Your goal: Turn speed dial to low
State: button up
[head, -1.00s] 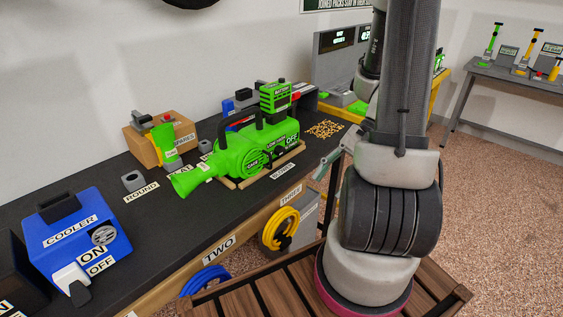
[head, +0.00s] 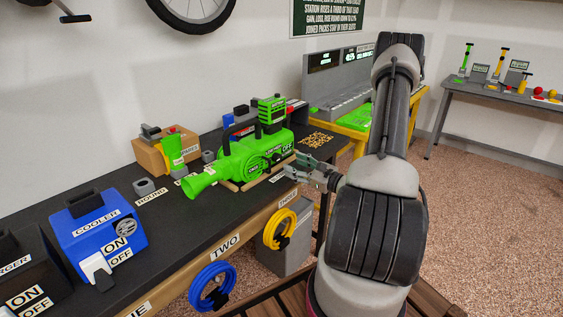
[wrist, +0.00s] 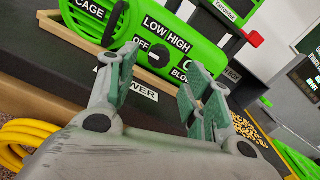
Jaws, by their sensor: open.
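The green blower (head: 240,155) sits on a wooden cradle on the black bench. In the wrist view its green body (wrist: 188,62) carries LOW and HIGH labels, with OFF at lower left. A dark round dial (wrist: 158,56) sits below LOW and HIGH, beside OFF; I cannot tell which mark it points to. My gripper (wrist: 163,72) is open and empty, its fingers spread in front of the blower's face, with the dial showing between them. In the head view my gripper (head: 303,170) is just right of the blower, apart from its labelled side.
A blue cooler box (head: 98,230) with an ON/OFF switch stands at the bench's left. A cardboard box (head: 163,157) is behind the blower. Yellow (head: 280,229) and blue (head: 212,286) hose coils hang on the bench front. Open floor lies to the right.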

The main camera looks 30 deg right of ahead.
aim_at(280, 158)
jog(key=x, duration=0.6)
jog(key=shift+w, duration=0.25)
jog(key=c, duration=1)
